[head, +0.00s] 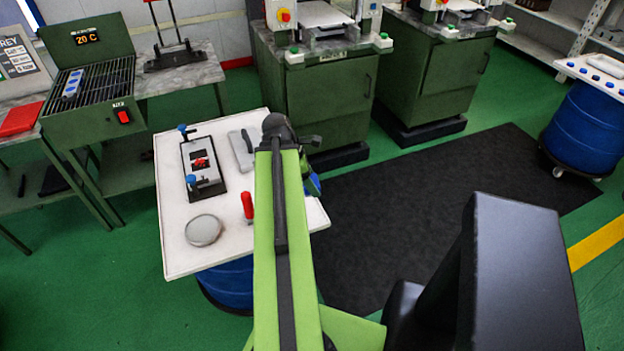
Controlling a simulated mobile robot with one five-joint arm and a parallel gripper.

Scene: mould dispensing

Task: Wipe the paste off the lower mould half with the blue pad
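A black mould half (207,184) lies flat on the white tabletop (184,258). Red paste (199,162) shows around its middle. A blue knob (183,129) stands at its far end and another blue knob (191,180) at its left edge. My green arm reaches over the right part of the tabletop. My gripper is mostly hidden behind that arm, so its fingers and anything in them do not show. A small blue patch (313,186) shows beside the arm at the table's right edge. I cannot tell whether it is the blue pad.
A grey tray (239,150) with a dark tool, a round grey disc (203,230) and a red upright object (247,205) share the tabletop. A green heater (92,88) reading 20 C stands left. Green press cabinets (318,105) stand behind. A black mat (400,225) covers clear floor right.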

